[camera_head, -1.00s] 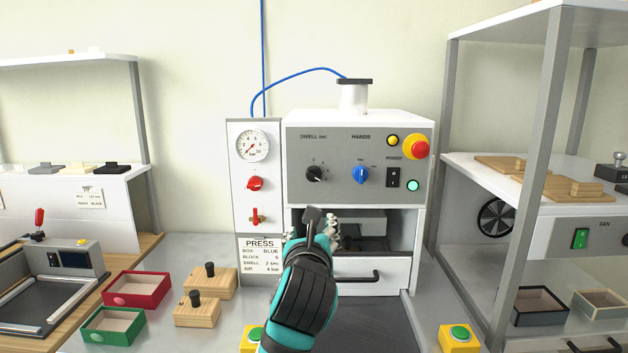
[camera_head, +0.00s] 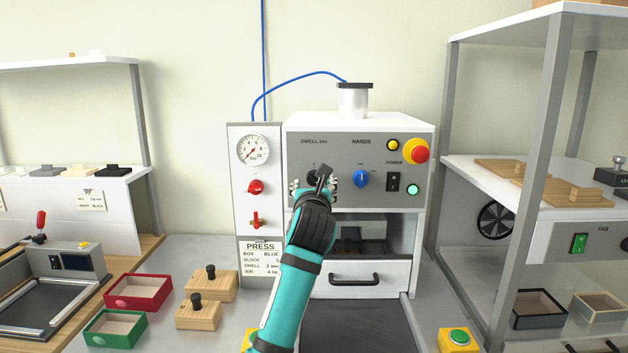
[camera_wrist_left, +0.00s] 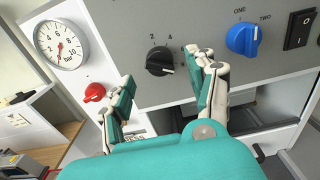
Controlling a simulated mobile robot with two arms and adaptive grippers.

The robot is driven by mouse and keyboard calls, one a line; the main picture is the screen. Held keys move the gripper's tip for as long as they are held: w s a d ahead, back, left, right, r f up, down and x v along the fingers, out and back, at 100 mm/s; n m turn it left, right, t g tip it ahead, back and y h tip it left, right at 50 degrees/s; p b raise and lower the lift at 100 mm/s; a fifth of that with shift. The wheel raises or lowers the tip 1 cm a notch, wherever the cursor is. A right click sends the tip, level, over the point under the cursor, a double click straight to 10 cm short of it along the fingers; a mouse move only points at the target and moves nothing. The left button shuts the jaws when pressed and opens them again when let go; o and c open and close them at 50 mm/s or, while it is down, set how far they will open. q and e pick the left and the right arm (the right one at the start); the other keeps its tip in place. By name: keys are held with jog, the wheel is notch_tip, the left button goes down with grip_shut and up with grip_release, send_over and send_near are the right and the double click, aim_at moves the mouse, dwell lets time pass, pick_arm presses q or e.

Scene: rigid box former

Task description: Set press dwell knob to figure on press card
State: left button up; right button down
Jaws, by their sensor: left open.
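The black dwell knob (camera_wrist_left: 160,62) is on the grey press panel under the print DWELL sec. In the left wrist view the figures 2 and 4 show above it, and its white pointer mark faces lower right. In the head view my gripper mostly covers the knob (camera_head: 313,176). My left gripper (camera_head: 315,187) is open in front of it. In the left wrist view its fingers (camera_wrist_left: 166,88) stand on either side below the knob, apart from it. The press card (camera_head: 261,258) at lower left of the press reads BOX BLUE, DWELL 2 sec; my arm hides its right edge.
The blue hands knob (camera_head: 361,178) is close to the right of the gripper. A black power switch (camera_head: 393,182), a green lamp and a red emergency button (camera_head: 415,150) are further right. A red knob (camera_head: 256,187) and a pressure gauge (camera_head: 253,149) are to the left.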

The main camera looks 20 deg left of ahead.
aim_at(314, 182)
pick_arm(q)
jog(key=shift+x, duration=1.65)
